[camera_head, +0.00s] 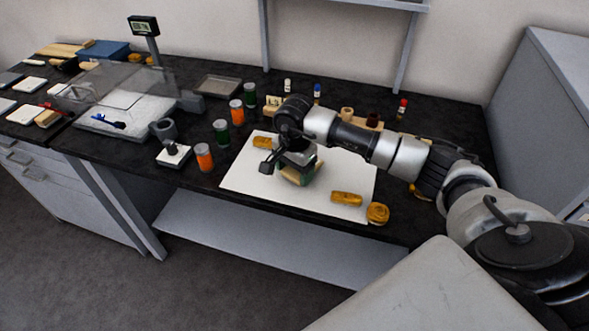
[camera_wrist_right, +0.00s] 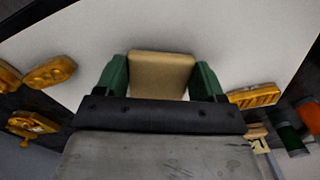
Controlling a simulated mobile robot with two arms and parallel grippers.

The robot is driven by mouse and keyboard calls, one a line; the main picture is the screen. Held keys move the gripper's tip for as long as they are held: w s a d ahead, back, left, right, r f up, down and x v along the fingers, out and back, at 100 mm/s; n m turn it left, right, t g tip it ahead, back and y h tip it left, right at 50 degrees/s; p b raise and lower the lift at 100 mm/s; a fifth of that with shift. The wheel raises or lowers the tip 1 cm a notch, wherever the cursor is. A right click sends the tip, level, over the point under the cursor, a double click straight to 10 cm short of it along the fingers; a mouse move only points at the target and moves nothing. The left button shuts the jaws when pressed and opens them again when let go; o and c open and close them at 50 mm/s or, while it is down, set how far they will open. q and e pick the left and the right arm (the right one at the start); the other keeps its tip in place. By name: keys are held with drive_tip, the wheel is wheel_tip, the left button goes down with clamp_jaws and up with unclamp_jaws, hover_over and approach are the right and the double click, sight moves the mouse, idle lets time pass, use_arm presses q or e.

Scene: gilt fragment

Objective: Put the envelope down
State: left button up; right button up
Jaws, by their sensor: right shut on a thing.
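The tan envelope (camera_wrist_right: 162,72) shows in the right wrist view between the green fingers of my right gripper (camera_wrist_right: 162,80). The gripper is shut on it. In the head view my right gripper (camera_head: 296,168) is over the white sheet (camera_head: 240,178) on the dark bench, and the arm and fingers hide most of the envelope. I cannot tell whether the envelope touches the sheet. My left gripper is in neither view.
Gilt pieces lie on the sheet, one at its left (camera_head: 263,142) and one at its front right (camera_head: 346,199). A round gilt piece (camera_head: 378,213) is at the sheet's corner. Orange and green jars (camera_head: 205,157) stand left of the sheet. A balance (camera_head: 125,105) stands further left.

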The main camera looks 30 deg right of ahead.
drive_tip(key=shift+f, duration=0.45)
drive_tip(key=shift+f, duration=0.1)
drive_tip(key=shift+f, duration=0.15)
drive_tip(key=o, duration=0.9)
